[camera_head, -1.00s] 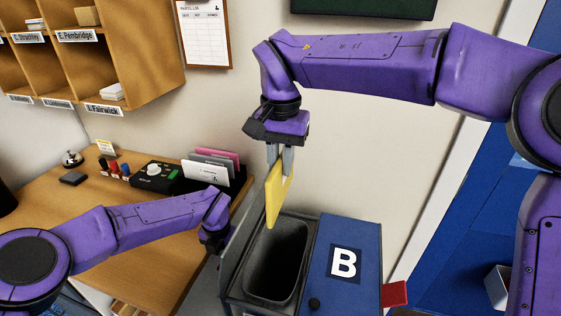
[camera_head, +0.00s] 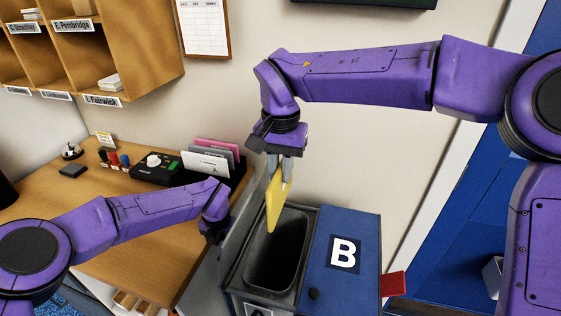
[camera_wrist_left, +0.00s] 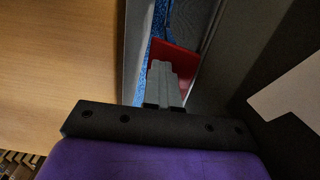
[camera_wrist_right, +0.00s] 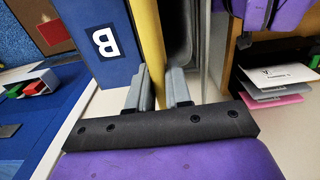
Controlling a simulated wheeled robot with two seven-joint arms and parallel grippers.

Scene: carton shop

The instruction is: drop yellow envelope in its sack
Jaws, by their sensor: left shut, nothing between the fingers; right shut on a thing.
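The yellow envelope (camera_head: 275,202) hangs down from my right gripper (camera_head: 280,172), which is shut on its upper part. In the right wrist view the envelope (camera_wrist_right: 150,45) sits between the fingers (camera_wrist_right: 162,92). Its lower end is over the open dark bin (camera_head: 276,252), near the rim. The bin stands next to a shut blue lid (camera_head: 345,250) marked B. The label on the open bin's front is cut off by the picture's lower edge. My left gripper (camera_wrist_left: 165,82) is shut and empty beside the bin's left side; its fingers are mostly hidden in the head view.
A red tab (camera_head: 394,286) sticks out right of the blue lid. The wooden desk (camera_head: 150,235) at left holds a letter rack (camera_head: 212,162), a black device (camera_head: 155,165) and stamps. Wooden pigeonholes (camera_head: 110,50) hang on the wall at upper left.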

